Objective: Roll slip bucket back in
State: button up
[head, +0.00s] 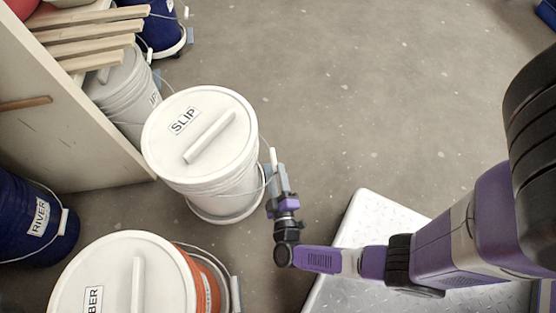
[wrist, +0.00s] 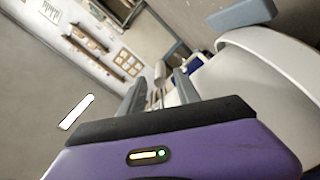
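The white slip bucket (head: 205,135), with a lid marked SLIP, stands upright on a round white base (head: 232,218) on the floor. A thin wire with a small white grip (head: 273,158) sticks out at its right side. My gripper (head: 276,180) is low beside the bucket's right side, close to the white grip. In the wrist view my gripper (wrist: 160,88) has its fingers apart, with a pale upright piece, likely the grip, showing between them. Contact cannot be made out. The bucket's pale wall (wrist: 270,85) fills the right of the wrist view.
A shelf unit (head: 70,130) with wooden slats (head: 90,45) stands at the left, a grey-white bucket (head: 125,95) under it. A blue RIVER bucket (head: 30,225) and an orange, white-lidded bucket (head: 125,280) are at the lower left. Open floor (head: 380,90) lies to the right.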

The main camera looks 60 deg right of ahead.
aim_at(273, 159)
jog(key=b+x, duration=0.1)
jog(key=x, duration=0.3)
jog(key=shift+a+f, duration=0.1)
jog(key=shift+f, duration=0.05)
jog(key=shift+b+x, duration=0.45)
jog(key=shift+x, duration=0.35)
grip_shut()
dwell(0.6)
